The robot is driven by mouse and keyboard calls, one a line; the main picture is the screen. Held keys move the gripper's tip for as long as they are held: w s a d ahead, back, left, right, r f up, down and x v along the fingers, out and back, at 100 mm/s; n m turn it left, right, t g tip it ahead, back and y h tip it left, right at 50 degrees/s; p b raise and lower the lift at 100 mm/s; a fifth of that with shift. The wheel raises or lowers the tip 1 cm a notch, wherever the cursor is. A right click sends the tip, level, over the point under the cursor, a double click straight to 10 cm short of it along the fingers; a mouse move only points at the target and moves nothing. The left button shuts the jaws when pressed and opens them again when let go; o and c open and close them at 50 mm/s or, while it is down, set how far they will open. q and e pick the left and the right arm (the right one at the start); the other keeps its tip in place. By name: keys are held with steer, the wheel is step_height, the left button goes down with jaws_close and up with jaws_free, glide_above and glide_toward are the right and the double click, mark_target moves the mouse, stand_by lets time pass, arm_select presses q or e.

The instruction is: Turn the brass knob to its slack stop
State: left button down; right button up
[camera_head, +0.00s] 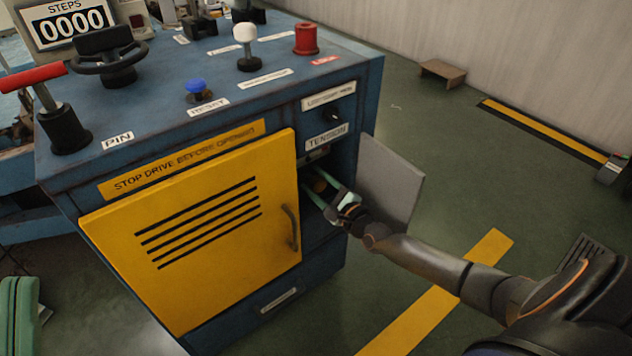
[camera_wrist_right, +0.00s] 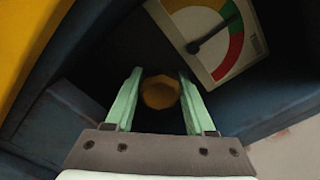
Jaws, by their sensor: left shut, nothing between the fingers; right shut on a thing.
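The brass knob (camera_wrist_right: 160,92) sits in a dark recess, between the mint-green fingers of my right gripper (camera_wrist_right: 157,90). In the head view the knob (camera_head: 319,185) shows dimly inside the open compartment under the TENSION label (camera_head: 326,138). My right gripper (camera_head: 330,196) reaches into this compartment and is shut on the knob.
A grey door (camera_head: 390,185) stands open right of the compartment, close to my right forearm. The yellow panel (camera_head: 200,225) with a handle is on its left. Knobs and levers, including a blue RESET button (camera_head: 195,86), stand on top.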

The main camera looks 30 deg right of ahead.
jaws_close()
steer(key=shift+n, duration=0.3)
